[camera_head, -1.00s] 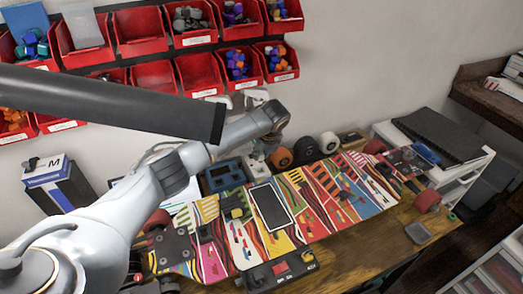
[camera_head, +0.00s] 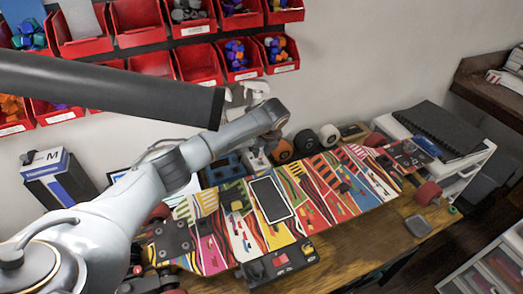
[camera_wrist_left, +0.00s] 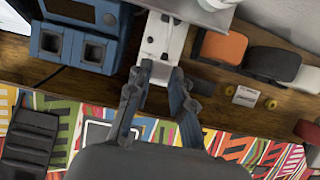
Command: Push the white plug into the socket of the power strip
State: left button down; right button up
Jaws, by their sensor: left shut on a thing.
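The white power strip (camera_wrist_left: 168,32) stands upright in the left wrist view, with dark socket holes on its face. Its light end also shows behind the board in the head view (camera_head: 257,161). My left gripper (camera_wrist_left: 160,74) is at the lower end of the strip, fingers close together. It is shut on a small white piece between the fingertips, which looks like the white plug (camera_wrist_left: 160,71). Whether the plug touches or enters a socket I cannot tell. In the head view the left gripper (camera_head: 268,143) is small and partly hidden by its wrist. My right gripper is not in view.
A blue device (camera_wrist_left: 78,45) stands left of the strip; orange (camera_wrist_left: 222,47) and dark wheels stand to its right. Red bins (camera_head: 200,65) hang on the wall behind.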

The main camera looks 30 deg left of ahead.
aim_at(261, 157)
pick_arm(q)
jog(key=shift+f, duration=0.7)
dwell(0.9)
jog(key=shift+f, duration=0.4)
dwell(0.7)
jog(key=shift+f+p, duration=0.1)
jog(key=shift+p, duration=0.3)
jog(key=shift+f, duration=0.55)
dwell(0.8)
jog(key=c, duration=0.8)
grip_release()
jog(key=shift+r, duration=0.2)
